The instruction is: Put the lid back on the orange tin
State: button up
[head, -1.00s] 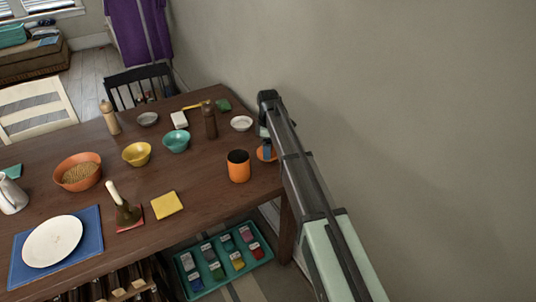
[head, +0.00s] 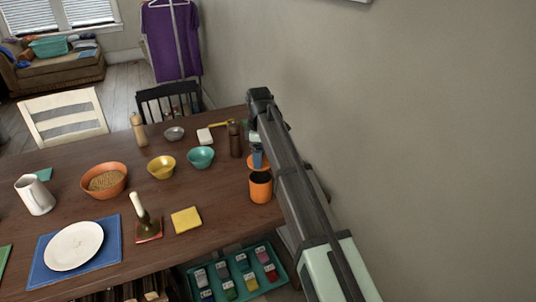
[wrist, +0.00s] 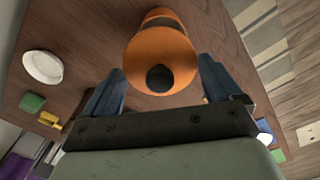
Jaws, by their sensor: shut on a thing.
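The orange tin (head: 260,190) stands upright on the right part of the wooden table, open at the top with a dark inside. My gripper (head: 257,157) is shut on the orange lid (head: 251,164), which shows just behind the tin's rim in the head view. In the wrist view the lid (wrist: 160,50), with its dark round knob, sits between the blue fingers of my gripper (wrist: 160,88). Part of the tin seems to show beyond it at the top edge. The height of the lid above the table is hard to tell.
A dark brown mill (head: 235,140), a teal bowl (head: 200,158) and a yellow bowl (head: 161,168) stand left of the tin. The wall is close on the right.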

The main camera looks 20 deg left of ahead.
jog(key=shift+s+d+f+m, duration=0.1)
jog(key=shift+s+f+m, duration=0.1)
jog(key=shift+m, duration=0.2)
jog(key=shift+f, duration=0.1)
notch_tip(320, 180, down, 6)
dwell(0.6)
jog(key=shift+f, duration=0.2)
dwell(1.9)
jog(key=o, duration=0.7)
jog(key=shift+r, duration=0.15)
jog(key=shift+r, duration=3.4)
